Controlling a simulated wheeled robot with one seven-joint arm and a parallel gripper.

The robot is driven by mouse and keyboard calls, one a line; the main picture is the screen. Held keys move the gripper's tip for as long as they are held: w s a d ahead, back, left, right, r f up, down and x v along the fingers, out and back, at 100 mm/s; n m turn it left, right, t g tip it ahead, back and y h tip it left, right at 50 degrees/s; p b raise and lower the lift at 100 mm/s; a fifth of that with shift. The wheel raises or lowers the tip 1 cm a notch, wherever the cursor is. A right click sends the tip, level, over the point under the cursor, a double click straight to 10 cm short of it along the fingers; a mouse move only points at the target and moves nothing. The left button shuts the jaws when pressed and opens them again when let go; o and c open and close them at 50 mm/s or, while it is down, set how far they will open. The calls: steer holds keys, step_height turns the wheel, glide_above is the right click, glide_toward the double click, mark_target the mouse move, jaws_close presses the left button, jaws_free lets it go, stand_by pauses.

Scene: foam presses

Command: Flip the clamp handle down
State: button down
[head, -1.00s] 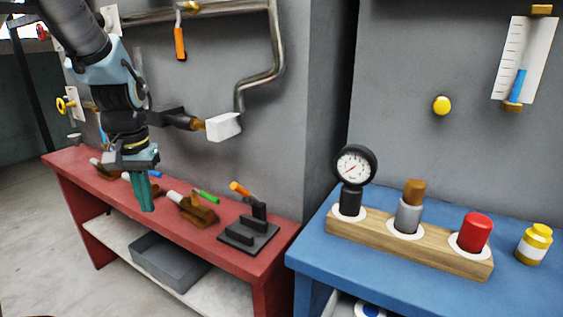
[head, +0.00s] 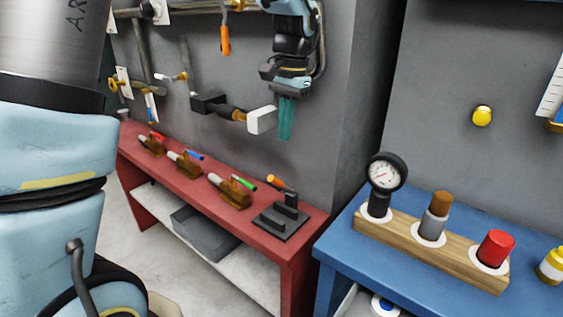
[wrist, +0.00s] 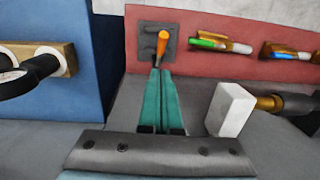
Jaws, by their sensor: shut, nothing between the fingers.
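The black clamp (head: 286,217) sits on a square dark base near the right end of the red bench. Its orange handle (head: 277,181) points up and leans left in the head view. My gripper (head: 286,120) has green fingers pointing down, shut and empty. It hangs above the clamp, apart from it, in front of the grey wall.
A white block on a dark wall-mounted arm (head: 261,120) juts out just left of my gripper. Several brown tools (head: 230,189) with coloured ends lie on the red bench (head: 262,239). A blue bench with a gauge (head: 386,172) stands to the right.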

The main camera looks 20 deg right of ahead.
steer(key=p, duration=0.2)
glide_above(281, 186)
steer(key=f, duration=1)
steer(key=shift+w, duration=0.2)
